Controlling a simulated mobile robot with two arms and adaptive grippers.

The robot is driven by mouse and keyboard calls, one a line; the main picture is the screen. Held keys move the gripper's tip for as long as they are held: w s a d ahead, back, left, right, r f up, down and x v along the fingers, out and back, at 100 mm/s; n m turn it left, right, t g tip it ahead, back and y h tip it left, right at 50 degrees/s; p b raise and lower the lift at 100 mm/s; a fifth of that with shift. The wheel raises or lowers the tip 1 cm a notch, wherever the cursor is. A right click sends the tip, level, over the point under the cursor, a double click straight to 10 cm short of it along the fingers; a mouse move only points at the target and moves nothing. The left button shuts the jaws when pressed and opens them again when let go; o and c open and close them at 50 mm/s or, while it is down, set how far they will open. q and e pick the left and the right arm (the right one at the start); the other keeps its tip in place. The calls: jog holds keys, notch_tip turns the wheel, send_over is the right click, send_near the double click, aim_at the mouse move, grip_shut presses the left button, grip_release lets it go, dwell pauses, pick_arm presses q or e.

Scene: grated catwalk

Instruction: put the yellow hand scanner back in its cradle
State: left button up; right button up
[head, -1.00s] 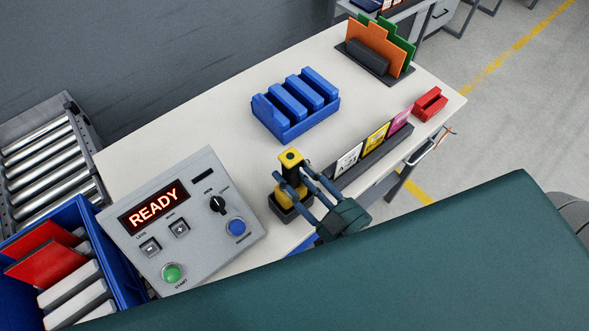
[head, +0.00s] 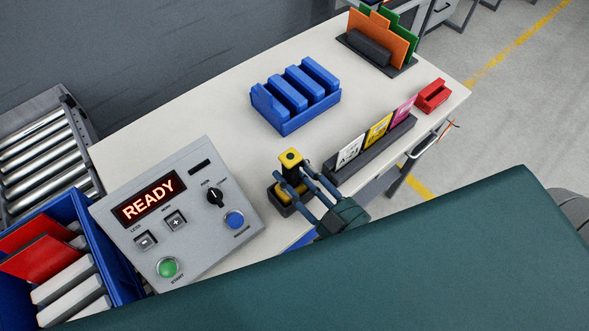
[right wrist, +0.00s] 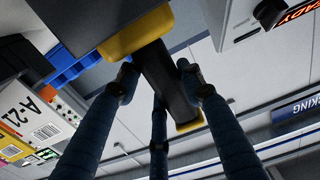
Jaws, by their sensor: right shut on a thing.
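The yellow hand scanner (head: 291,156) stands roughly upright, with a yellow top end, a dark grip and a yellow lower part. My right gripper (head: 299,187) is shut on its dark grip; the fingers also close around the grip (right wrist: 163,82) in the right wrist view. The dark cradle (head: 284,210) is on the table's front part, directly below the scanner. The scanner's lower part overlaps the cradle in the head view; I cannot tell whether it is fully seated. In the right wrist view a dark block, likely the cradle (right wrist: 88,18), adjoins the scanner's yellow part. My left gripper is not in view.
A grey control panel (head: 200,245) reading READY stands left of the cradle. A dark rail with label cards (head: 345,172) is close on the right. A blue rack (head: 290,126) stands behind, a red holder (head: 432,96) further right. Table between is clear.

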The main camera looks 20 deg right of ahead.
aim_at(295, 155)
jog(key=shift+r, duration=0.1)
jog(key=o, duration=1.7)
jog(key=shift+o, duration=0.2)
jog(key=shift+s+f, duration=0.1)
jog(key=shift+f, duration=0.1)
notch_tip(295, 155, up, 8)
jog(key=p, duration=0.8)
jog(key=shift+r+p, duration=0.2)
jog(key=shift+p, duration=0.1)
